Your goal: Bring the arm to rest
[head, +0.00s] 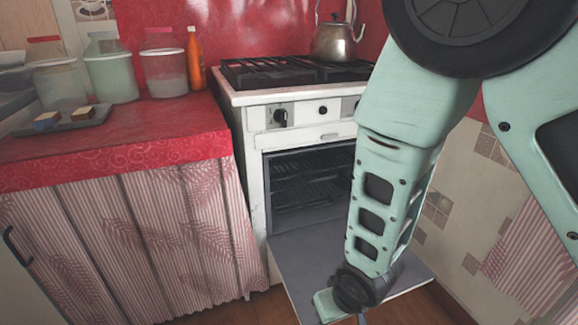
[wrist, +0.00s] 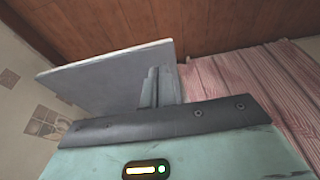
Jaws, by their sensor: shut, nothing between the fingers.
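My gripper (wrist: 158,86) shows in the wrist view with its fingers together and nothing between them. It points down over the lowered grey oven door and toward the wooden floor. In the head view my pale green arm hangs down on the right, in front of the stove, and its wrist is over the open oven door. The fingers are cut off at the bottom edge there. I cannot tell how far the gripper is above the door.
The white stove (head: 252,149) has its oven door (head: 300,262) folded down. A kettle (head: 335,40) stands on the hob. The red counter (head: 150,130) at left bears jars (head: 110,75), an orange bottle (head: 195,60) and a grey tray (head: 50,127). A tiled wall is at right.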

